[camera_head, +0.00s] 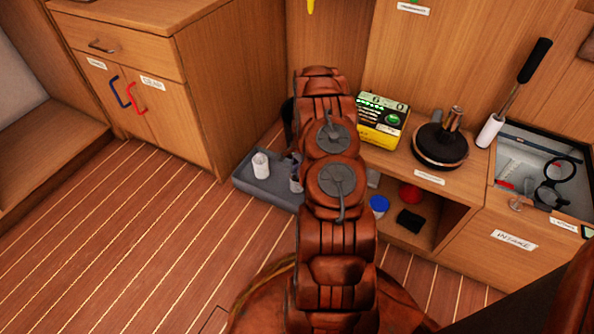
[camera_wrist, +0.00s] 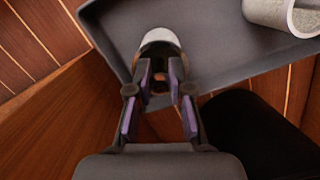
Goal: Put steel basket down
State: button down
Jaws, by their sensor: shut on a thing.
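A small pale metallic cup-like thing, which I take to be the steel basket (camera_wrist: 160,38), shows at the fingertips of my gripper (camera_wrist: 161,72) in the wrist view. My gripper is shut on it, with the purple-padded fingers at its near side. The basket is over the grey tray (camera_wrist: 215,35). I cannot tell whether it touches the tray floor. In the head view the basket (camera_head: 296,182) shows only in part beside my arm, over the right part of the tray (camera_head: 255,183). My arm hides most of the gripper there.
A white cylinder (camera_head: 261,164) stands in the tray's left part; it also shows in the wrist view (camera_wrist: 283,14). A wooden cabinet (camera_head: 150,80) is at left. An open shelf at right holds a blue-lidded jar (camera_head: 379,206). A yellow-green box (camera_head: 382,118) stands on the counter above.

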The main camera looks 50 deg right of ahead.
jog(key=shift+f, duration=0.15)
jog(key=c, duration=1.1)
grip_release()
